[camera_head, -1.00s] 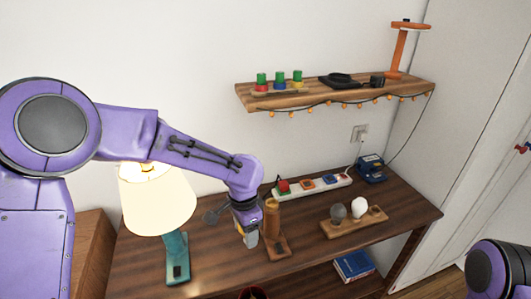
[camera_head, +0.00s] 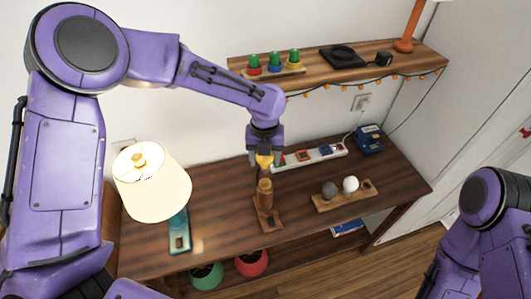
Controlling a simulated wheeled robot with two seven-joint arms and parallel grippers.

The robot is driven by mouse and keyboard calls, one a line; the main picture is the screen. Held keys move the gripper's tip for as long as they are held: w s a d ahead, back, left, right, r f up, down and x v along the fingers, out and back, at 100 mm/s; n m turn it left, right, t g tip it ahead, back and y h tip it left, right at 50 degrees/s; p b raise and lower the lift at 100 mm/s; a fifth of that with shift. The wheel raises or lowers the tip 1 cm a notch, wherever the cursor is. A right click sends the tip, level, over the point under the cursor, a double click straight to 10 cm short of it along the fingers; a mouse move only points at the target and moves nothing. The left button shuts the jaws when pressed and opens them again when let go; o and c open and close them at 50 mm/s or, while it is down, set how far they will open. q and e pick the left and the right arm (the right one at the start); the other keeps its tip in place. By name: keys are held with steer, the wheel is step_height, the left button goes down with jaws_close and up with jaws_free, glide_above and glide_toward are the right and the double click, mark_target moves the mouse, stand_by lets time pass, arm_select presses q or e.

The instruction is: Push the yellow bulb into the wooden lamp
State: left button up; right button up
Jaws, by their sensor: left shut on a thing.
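The wooden lamp (camera_head: 265,196) stands on the table as a short upright cylinder on a flat wooden base. My left gripper (camera_head: 264,151) is directly above it, pointing down. It is shut on the yellow bulb (camera_head: 264,161), which shows small between the fingers and the lamp's top. I cannot tell whether the bulb touches the lamp. My right arm shows at the lower right, but its gripper is out of view.
A lit white-shaded lamp (camera_head: 152,192) stands on the left of the table (camera_head: 220,222). A bulb holder (camera_head: 330,203) with a grey and a white bulb lies at right. A power strip (camera_head: 292,162) and blue box (camera_head: 369,138) are behind. A shelf (camera_head: 310,75) hangs above.

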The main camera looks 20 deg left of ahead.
arm_select(q)
steer(key=shift+w, duration=0.15)
steer(key=shift+w+f, duration=0.1)
steer(key=shift+f, duration=0.25)
step_height(320, 180, down, 4)
steer(key=b, duration=0.2)
steer(key=shift+f+b, duration=0.15)
steer(key=shift+b, duration=0.15)
steer(key=shift+f, duration=0.5)
steer(key=shift+p, duration=0.3)
